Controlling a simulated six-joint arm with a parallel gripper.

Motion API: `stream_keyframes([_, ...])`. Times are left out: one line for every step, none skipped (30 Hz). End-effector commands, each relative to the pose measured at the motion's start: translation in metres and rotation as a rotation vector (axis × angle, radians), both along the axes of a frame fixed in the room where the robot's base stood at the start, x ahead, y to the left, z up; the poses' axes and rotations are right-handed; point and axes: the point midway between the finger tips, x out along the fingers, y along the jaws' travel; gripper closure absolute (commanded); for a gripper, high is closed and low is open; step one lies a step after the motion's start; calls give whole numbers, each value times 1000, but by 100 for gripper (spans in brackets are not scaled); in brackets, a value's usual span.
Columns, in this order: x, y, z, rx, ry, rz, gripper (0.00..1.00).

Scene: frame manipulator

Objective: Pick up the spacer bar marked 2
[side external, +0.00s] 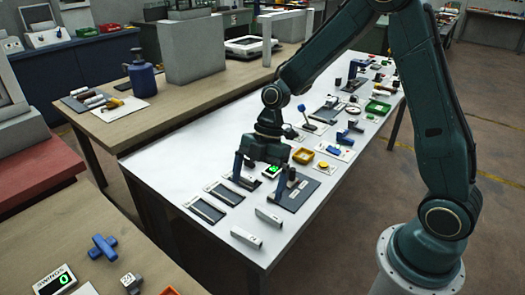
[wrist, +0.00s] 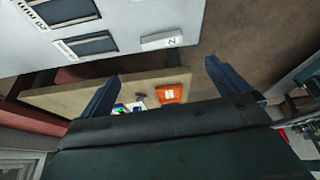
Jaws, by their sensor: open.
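A pale grey spacer bar (wrist: 162,40) with a mark that looks like a turned 2 lies near the white table's edge in the wrist view. In the side view two similar bars lie near the front edge, a nearer one (side external: 246,237) and a farther one (side external: 268,217); their marks are too small to read there. The nearer one appears to be the bar in the wrist view. My gripper (side external: 260,178) is open and empty above the table, behind both bars. Its two fingers (wrist: 162,72) are apart in the wrist view, with the bar beyond their tips.
Two dark framed slots, one left (side external: 205,208) and one right (side external: 226,193), lie left of the bars. A dark plate (side external: 293,195) with upright parts stands right of my gripper. A wooden bench (side external: 185,255) stands lower left, across a gap.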

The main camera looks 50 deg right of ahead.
Motion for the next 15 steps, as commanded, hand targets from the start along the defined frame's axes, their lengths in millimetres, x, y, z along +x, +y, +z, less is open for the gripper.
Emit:
stream_keyframes([0, 0, -1, 0, 0, -1, 0])
stream_keyframes([0, 1, -1, 0, 0, -1, 0])
stream_keyframes([0, 1, -2, 0, 1, -1, 0])
stream_keyframes([-1, 2, -4, 0, 2, 0, 0])
stream_keyframes([-1, 2, -6, 0, 3, -1, 0])
stream_keyframes([-1, 4, -8, 1, 4, -1, 0])
stream_keyframes([-1, 5, -11, 1, 4, -1, 0])
stream_keyframes([-1, 6, -14, 1, 5, 0, 0])
stream_keyframes([-2, 8, -19, 0, 5, 0, 0])
stream_keyframes([-2, 10, -22, 1, 4, 1, 0])
stream_keyframes([-2, 11, -26, 0, 5, 0, 0])
stream_keyframes([-3, 13, -32, -1, 6, -1, 0])
stream_keyframes([-3, 15, -36, -1, 6, -1, 0])
stream_keyframes([-3, 17, -40, -1, 6, -1, 0])
stream_keyframes([-3, 19, -46, -1, 6, -1, 0])
